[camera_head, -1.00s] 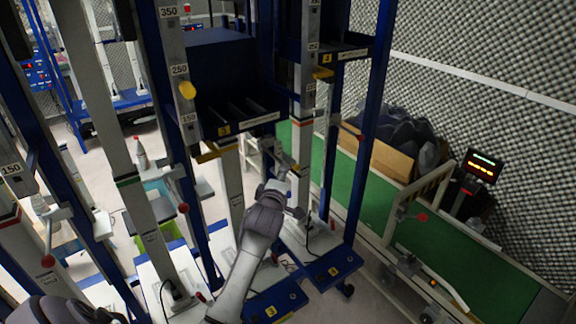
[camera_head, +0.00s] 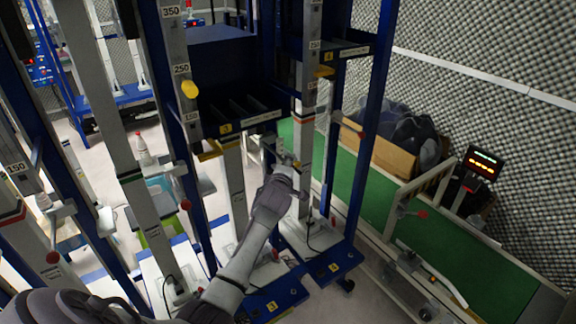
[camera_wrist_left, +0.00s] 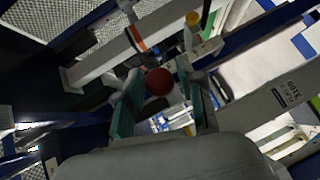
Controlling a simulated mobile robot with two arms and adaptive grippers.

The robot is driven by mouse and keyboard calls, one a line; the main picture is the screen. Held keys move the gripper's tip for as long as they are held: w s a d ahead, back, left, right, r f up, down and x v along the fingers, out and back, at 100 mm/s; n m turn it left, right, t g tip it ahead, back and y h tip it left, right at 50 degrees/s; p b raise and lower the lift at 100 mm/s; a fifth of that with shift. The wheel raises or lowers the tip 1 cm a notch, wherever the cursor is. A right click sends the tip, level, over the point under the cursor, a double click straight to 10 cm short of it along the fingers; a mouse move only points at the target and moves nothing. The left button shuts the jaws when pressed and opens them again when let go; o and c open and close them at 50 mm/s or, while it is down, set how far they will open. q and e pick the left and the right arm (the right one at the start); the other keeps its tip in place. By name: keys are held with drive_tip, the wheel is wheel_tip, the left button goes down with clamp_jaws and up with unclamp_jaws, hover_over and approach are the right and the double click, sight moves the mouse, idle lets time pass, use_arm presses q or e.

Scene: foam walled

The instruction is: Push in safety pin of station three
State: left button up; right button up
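Station three has a blue shelf with a yellow "3" label (camera_head: 225,128) and a grey scaled column. A yellow knob (camera_head: 189,89), apparently its safety pin, sticks out from this column. My left gripper (camera_head: 284,158) is to the right of and lower than that knob, beside the column of station four. In the left wrist view my left gripper (camera_wrist_left: 163,98) is open, with its teal-lined fingers apart. A red ball knob (camera_wrist_left: 159,82) shows between the fingers; contact cannot be told. A yellow knob (camera_wrist_left: 192,20) is beyond them. My right gripper is not in view.
Another yellow knob (camera_head: 324,70) is on station four at the right. Red ball handles (camera_head: 185,204) stick out from nearby columns. Blue posts (camera_head: 370,110) stand close around the arm. A green conveyor (camera_head: 440,245) and a box (camera_head: 378,155) are at the right.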

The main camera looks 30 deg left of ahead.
sight(272, 151)
use_arm(q)
clamp_jaws()
drive_tip(key=w+a+b, duration=0.1)
drive_tip(key=a, duration=0.1)
drive_tip(key=w+a+b, duration=0.1)
drive_tip(key=a, duration=0.2)
drive_tip(key=w+a+b, duration=0.1)
drive_tip(key=a, duration=0.1)
drive_tip(key=shift+w+a+f, duration=0.15)
drive_tip(key=shift+a, duration=0.5)
drive_tip(key=shift+r, duration=0.3)
